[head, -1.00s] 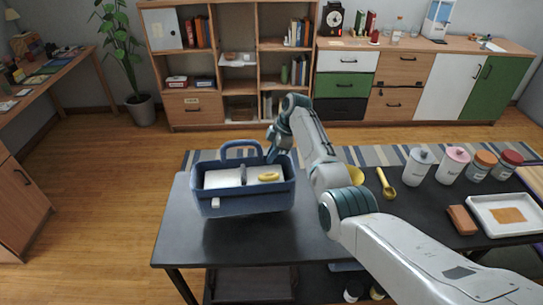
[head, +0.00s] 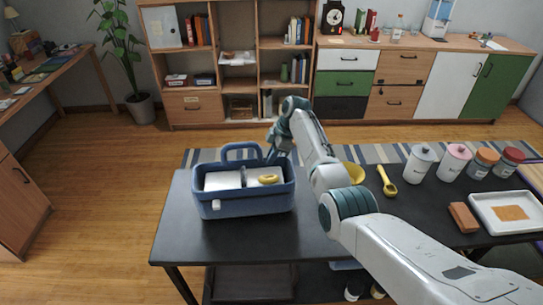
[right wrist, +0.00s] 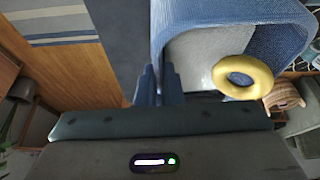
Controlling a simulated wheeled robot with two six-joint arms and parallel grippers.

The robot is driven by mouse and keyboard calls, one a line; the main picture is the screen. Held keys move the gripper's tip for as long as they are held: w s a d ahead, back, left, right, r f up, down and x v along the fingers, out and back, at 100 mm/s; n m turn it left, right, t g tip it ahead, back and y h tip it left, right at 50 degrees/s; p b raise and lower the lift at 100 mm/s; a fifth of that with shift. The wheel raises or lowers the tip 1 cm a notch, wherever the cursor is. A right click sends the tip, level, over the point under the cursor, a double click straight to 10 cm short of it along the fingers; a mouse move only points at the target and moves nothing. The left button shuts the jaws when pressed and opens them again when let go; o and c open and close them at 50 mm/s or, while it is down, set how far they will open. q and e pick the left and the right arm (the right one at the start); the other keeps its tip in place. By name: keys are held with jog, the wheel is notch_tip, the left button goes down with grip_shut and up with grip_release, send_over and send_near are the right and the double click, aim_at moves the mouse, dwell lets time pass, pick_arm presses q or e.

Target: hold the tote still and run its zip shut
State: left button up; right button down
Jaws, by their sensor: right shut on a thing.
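The blue tote (head: 250,206) stands open and upright on the dark table, with its loop handle (head: 241,149) raised at the back. A small pale tab (head: 215,204) sits on its front wall near the left corner; I cannot tell if it is the zip pull. Inside are a pale item or lining and a yellow ring (head: 269,179). My right gripper (head: 277,156) is at the tote's back right corner. In the right wrist view, the right gripper (right wrist: 159,84) is shut on the tote's wall edge (right wrist: 157,45). My left gripper is not in view.
The dark table (head: 230,238) is clear in front of the tote. To the right are a yellow scoop (head: 387,182), a brown block (head: 463,217), a white tray (head: 483,212) and several lidded jars. My right arm crosses above the table's middle.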

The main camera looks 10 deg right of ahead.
jog(key=shift+f+b, duration=0.35)
jog(key=shift+f, duration=0.55)
jog(key=shift+f+b, duration=0.15)
jog(key=shift+b, duration=0.15)
dwell(0.5)
